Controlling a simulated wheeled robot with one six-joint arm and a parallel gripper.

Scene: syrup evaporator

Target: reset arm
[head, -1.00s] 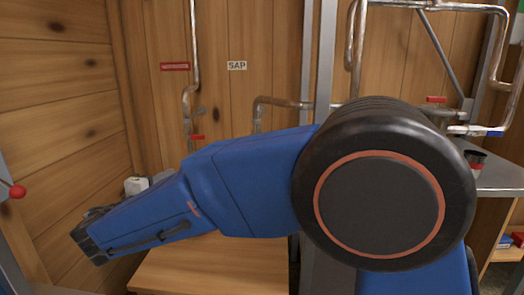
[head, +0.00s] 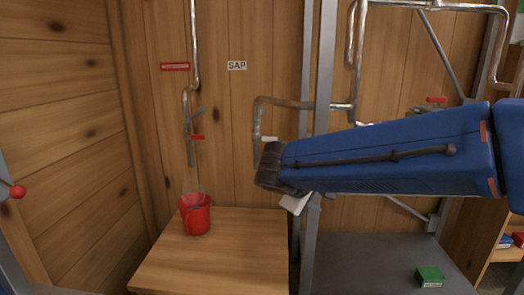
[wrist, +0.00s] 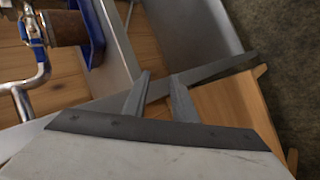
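My arm's blue link (head: 385,165) stretches across the right half of the head view, with its dark end pointing left. A small white part shows below that end, but the fingers cannot be made out there. In the wrist view, my gripper (wrist: 160,86) has two grey fingers standing apart with nothing between them. They are in front of metal frame bars and a wooden surface; I cannot tell their distance from these.
A red bucket (head: 196,215) stands on a low wooden table (head: 220,265) beneath a pipe. A metal frame post (head: 320,90) and bent pipes (head: 285,101) stand near my arm. A green box (head: 430,276) lies on a dark surface at lower right.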

